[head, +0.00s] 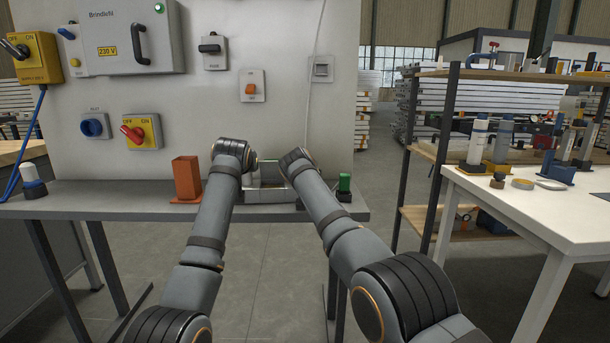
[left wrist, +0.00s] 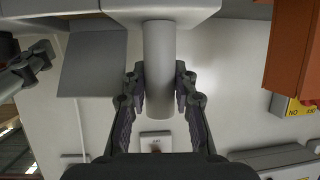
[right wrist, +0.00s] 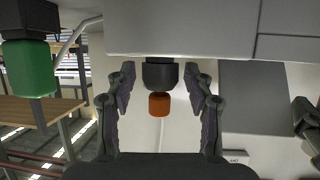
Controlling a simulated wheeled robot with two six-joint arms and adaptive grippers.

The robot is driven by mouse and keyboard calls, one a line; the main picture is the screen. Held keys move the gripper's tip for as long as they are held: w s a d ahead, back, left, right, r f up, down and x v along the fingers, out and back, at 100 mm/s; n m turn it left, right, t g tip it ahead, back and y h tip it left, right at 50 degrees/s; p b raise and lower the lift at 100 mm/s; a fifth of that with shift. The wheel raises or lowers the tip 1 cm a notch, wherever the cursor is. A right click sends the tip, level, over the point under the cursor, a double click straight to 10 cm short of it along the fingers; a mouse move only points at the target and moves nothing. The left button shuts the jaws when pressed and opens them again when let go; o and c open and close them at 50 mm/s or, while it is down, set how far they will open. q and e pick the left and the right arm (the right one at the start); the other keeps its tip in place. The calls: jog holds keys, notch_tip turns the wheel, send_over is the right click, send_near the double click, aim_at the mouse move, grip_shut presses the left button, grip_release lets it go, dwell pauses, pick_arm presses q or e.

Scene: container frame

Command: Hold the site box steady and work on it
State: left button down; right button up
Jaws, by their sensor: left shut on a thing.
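The grey site box (head: 266,194) stands on the grey bench by the wall, between my two wrists. A raised grey plate, perhaps its lid, shows in the left wrist view (left wrist: 92,65). My left gripper (left wrist: 160,85) is shut on a thick grey post (left wrist: 159,45) that sticks out of the box. My right gripper (right wrist: 158,90) is open, with its fingers on both sides of a dark knob with an orange tip (right wrist: 159,104) at the box (right wrist: 180,28). Gaps show between fingers and knob. In the head view my wrists hide both gripper tips.
On the bench (head: 100,198), an orange block (head: 186,180) stands left of the box and a green-topped piece (head: 345,184) right of it. Switches and a cabinet (head: 130,37) are on the wall behind. A white table (head: 540,205) with tools stands at right.

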dwell(0.4)
jog(key=n+y, duration=0.3)
jog(key=y, duration=0.1)
jog(key=shift+d+n, duration=0.1)
jog(key=shift+n, duration=0.2)
jog(key=n+g+y, duration=0.1)
jog(key=n+y, duration=0.1)
jog(key=y, duration=0.1)
jog(key=shift+r, duration=0.15)
jog(key=v, duration=1.2)
jog(key=w+d+r+m+t+h, duration=0.25)
jog(key=d+r+t+h, duration=0.35)
jog(key=d+h, duration=0.45)
jog(key=s+d+r+n+t+h, duration=0.3)
jog(key=s+d+r+n+t, duration=0.1)
jog(key=r, duration=0.4)
jog(key=shift+s+n+t+h, duration=0.35)
jog(key=shift+s+n+t, duration=0.15)
jog(key=shift+s, duration=0.1)
